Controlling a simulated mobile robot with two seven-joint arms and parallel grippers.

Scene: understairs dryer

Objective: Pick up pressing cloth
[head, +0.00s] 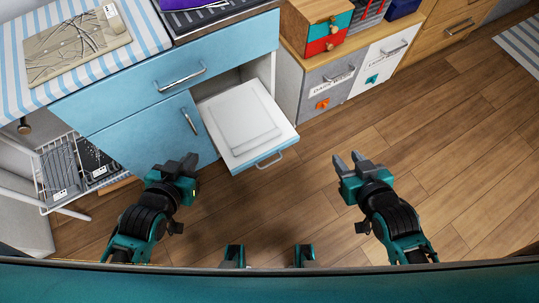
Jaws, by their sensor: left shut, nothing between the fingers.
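No cloth is clearly marked as the pressing cloth. A white, flat, folded-looking piece (240,121) lies in the pulled-out white drawer (217,133) of the blue cabinet. A beige cloth-like sheet with dark line patterns (75,44) lies on the striped top at the upper left. I cannot tell which is the pressing cloth. My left gripper (181,166) is shut and empty, in front of the blue cabinet door and left of the drawer. My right gripper (347,162) is open and empty above the floor, right of the drawer. Neither touches the white piece.
The blue cabinet (145,130) has metal handles. Wire baskets (75,170) stand at the left. Grey and white labelled bins (325,88) and a wooden box with coloured drawers (318,28) are at the upper right. The wooden floor (440,150) at right is clear.

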